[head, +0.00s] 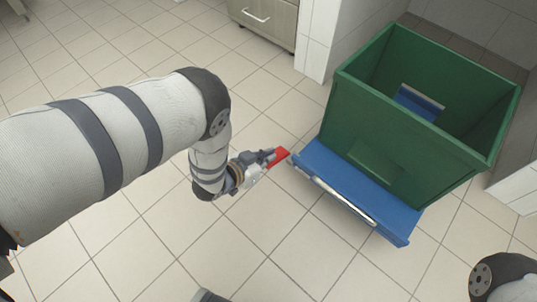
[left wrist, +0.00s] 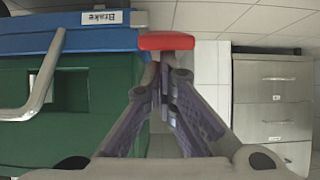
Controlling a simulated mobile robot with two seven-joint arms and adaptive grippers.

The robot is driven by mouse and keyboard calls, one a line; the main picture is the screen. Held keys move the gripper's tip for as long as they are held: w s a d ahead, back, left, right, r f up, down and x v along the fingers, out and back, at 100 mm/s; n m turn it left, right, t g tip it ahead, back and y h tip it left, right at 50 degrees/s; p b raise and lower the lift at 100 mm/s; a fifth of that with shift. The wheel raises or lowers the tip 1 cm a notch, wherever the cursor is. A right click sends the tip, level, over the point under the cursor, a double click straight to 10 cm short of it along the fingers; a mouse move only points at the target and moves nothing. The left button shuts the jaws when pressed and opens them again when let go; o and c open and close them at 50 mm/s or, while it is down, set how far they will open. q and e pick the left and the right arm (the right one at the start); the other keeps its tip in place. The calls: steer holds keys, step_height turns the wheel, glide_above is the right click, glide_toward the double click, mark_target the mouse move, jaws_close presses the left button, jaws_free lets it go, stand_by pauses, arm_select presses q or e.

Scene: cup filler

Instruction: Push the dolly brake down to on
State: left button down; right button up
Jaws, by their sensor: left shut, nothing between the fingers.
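The blue dolly (head: 327,179) stands on the floor with a green crate (head: 375,119) on it. Its red brake pedal (head: 279,157) sticks out at the dolly's left corner. In the left wrist view the red pedal (left wrist: 165,41) lies just beyond my fingertips, beside an upside-down "Brake" label (left wrist: 102,17) on the blue edge. My left gripper (head: 268,157) is shut and empty, its tips right at the pedal; I cannot tell whether they touch. It also shows in the left wrist view (left wrist: 172,68). My right gripper is out of view.
A pale bar handle (head: 345,201) runs along the dolly's front edge. A grey drawer cabinet (head: 264,20) stands at the back, and a white tiled wall end (head: 314,58) is behind the crate. The tiled floor in front is mostly clear.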

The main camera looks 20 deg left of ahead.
arm_select(q)
steer(key=shift+s+a+f, duration=0.1)
steer(key=shift+s+f, duration=0.05)
steer(key=shift+f, duration=0.05)
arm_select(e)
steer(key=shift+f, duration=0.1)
arm_select(q)
steer(key=shift+s+a+f+t+h+b, duration=0.15)
steer(key=shift+s+f+t+b, duration=0.15)
steer(key=shift+f+t+b, duration=0.2)
steer(key=shift+s+f+t+h+b, duration=0.15)
steer(key=shift+s+f+t+b, duration=0.1)
steer(key=shift+f+t, duration=0.25)
steer(key=f+b, duration=0.1)
steer(key=f, duration=0.1)
steer(key=s+f+b, duration=0.1)
steer(key=f, duration=0.1)
steer(key=shift+a+f+b, duration=0.2)
steer(key=shift+b, duration=0.1)
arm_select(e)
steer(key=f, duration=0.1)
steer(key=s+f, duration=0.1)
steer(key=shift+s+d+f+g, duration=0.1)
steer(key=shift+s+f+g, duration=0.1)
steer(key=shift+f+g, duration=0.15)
arm_select(q)
steer(key=shift+s+f, duration=0.15)
